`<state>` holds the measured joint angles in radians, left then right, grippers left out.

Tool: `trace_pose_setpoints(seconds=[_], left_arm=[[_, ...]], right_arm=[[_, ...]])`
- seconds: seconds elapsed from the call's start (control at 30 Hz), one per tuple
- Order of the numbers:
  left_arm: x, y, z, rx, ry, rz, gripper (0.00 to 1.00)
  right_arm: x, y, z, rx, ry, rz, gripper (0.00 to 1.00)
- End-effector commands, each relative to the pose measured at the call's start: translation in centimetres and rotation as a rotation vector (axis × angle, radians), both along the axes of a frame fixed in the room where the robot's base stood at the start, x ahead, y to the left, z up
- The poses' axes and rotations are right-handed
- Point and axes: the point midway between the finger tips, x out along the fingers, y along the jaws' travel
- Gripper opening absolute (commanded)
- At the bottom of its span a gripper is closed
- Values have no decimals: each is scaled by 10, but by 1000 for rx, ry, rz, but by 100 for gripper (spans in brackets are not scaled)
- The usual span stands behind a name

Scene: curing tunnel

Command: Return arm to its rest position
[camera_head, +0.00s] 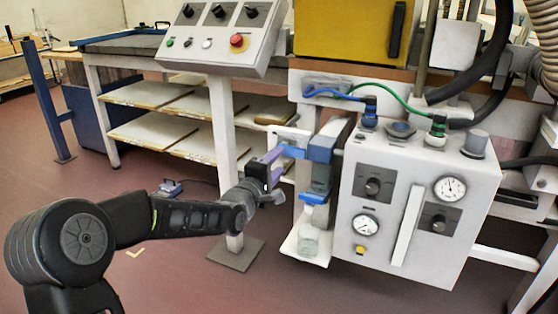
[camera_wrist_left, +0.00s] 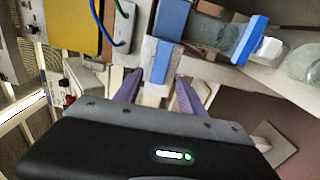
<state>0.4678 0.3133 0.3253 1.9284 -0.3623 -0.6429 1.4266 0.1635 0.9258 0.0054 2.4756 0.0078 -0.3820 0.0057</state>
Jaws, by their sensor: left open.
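My left arm comes in from the left in the head view. Its gripper (camera_head: 273,163) has purple fingers and is beside a blue-and-grey bracket (camera_head: 320,165) on the left side of the grey control box (camera_head: 415,185). In the left wrist view the gripper (camera_wrist_left: 158,88) is open, its two purple fingers spread apart. A white piece with a blue strip (camera_wrist_left: 163,62) lies between or just beyond the fingers; I cannot tell whether they touch it. My right gripper is in neither view.
A sloped button panel (camera_head: 222,38) stands on a white post left of the box. Shelves with pale boards (camera_head: 160,125) are behind. A yellow cabinet (camera_head: 343,30), hoses (camera_head: 480,65) and green and blue tubes crowd the upper right. The red floor (camera_head: 170,250) is open at lower left.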

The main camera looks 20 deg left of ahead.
Motion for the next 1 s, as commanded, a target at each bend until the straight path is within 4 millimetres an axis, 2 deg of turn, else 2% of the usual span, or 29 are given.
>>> trace_pose_setpoints(seconds=[0.37,0.47,0.57,0.63,0.77,0.8,0.87,0.9,0.97,1.0], left_arm=[[0,0,0,18,-1,0,47],[0,0,-2,86,0,0,47],[-2,-1,-14,220,28,-3,47],[-9,-2,-41,344,84,-12,47],[-35,-20,-135,554,257,-101,47],[-46,-29,-165,607,311,-142,47],[-66,-45,-208,680,386,-215,47],[-81,-56,-237,722,433,-268,47],[-107,-73,-276,778,499,-353,47],[-126,-85,-301,810,542,-414,47]], right_arm=[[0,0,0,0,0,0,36],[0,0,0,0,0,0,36],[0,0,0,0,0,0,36],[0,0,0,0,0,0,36],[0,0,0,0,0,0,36],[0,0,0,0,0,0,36],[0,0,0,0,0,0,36],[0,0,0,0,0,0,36],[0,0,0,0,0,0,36],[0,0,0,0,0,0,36]])
